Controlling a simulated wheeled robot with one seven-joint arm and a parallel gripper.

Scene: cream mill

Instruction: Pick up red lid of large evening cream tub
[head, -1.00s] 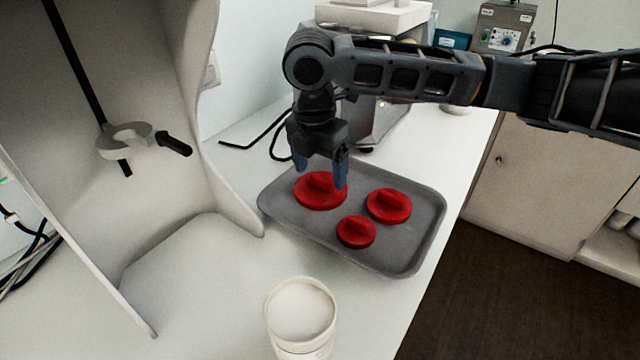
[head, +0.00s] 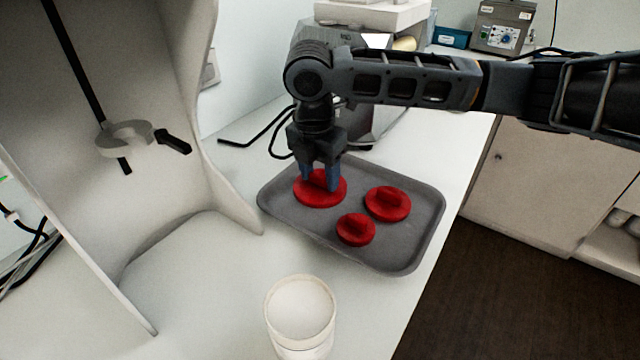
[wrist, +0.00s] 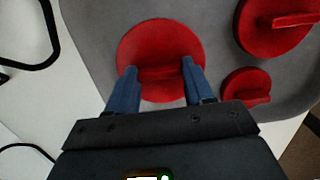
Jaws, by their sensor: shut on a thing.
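The large red lid (head: 318,197) lies at the left of the grey tray (head: 283,217), the biggest of three red lids there. It also shows in the wrist view (wrist: 160,45), with a raised bar handle across its middle. My gripper (head: 319,183) points down over it, its blue fingers shut on the bar from both ends. The lid appears to rest on the tray. An open white tub (head: 300,310) with pale cream stands on the counter in front of the tray.
Two smaller red lids, a medium one (head: 387,204) and a small one (head: 356,230), lie to the right on the tray. A white hood with a clamp ring (head: 126,137) stands at the left. Black cables (head: 255,142) lie behind the tray.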

